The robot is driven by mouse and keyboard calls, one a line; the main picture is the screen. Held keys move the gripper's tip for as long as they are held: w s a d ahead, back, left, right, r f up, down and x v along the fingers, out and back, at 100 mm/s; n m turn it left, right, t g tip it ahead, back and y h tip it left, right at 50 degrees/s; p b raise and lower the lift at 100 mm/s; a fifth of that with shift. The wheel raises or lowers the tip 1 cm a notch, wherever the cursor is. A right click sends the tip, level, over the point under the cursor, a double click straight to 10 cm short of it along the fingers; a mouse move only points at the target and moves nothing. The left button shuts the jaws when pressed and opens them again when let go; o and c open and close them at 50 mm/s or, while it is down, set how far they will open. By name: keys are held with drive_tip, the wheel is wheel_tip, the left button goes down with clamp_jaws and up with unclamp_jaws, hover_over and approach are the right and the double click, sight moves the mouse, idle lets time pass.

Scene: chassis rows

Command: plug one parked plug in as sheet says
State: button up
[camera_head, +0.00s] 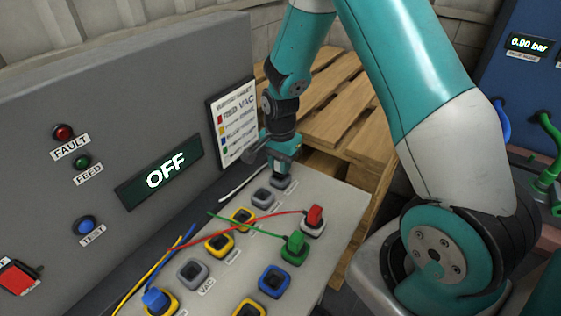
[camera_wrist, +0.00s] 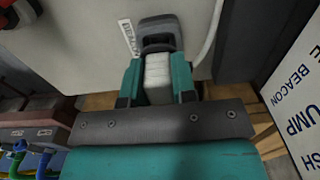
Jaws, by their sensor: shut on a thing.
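My gripper (camera_head: 282,162) is at the far end of the sloped panel, over a grey socket (camera_head: 281,183). In the wrist view my gripper (camera_wrist: 158,92) is shut on a white plug (camera_wrist: 158,75), whose front meets or nearly meets the dark grey socket (camera_wrist: 160,36); I cannot tell how deep it sits. A label beside it is partly readable. The wiring sheet (camera_head: 232,125) shows a red row reading VAC; other rows are too small. A red plug (camera_head: 315,215), a green plug (camera_head: 296,241) and a blue plug (camera_head: 156,299) stand in sockets. The grey VAC socket (camera_head: 193,272) looks empty.
A display reading OFF (camera_head: 166,173) and a blue button (camera_head: 86,225) are on the upright cabinet. Red and green cables (camera_head: 250,232) cross the panel. Empty yellow sockets (camera_head: 220,245) and a blue socket (camera_head: 274,281) lie nearer. Wooden pallets (camera_head: 325,100) stand behind.

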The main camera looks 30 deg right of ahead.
drive_tip(key=shift+f+b, duration=0.6)
drive_tip(key=shift+f, duration=0.4)
drive_tip(key=o, duration=1)
wheel_tip(320, 180, up, 18)
drive_tip(key=shift+f, duration=0.25)
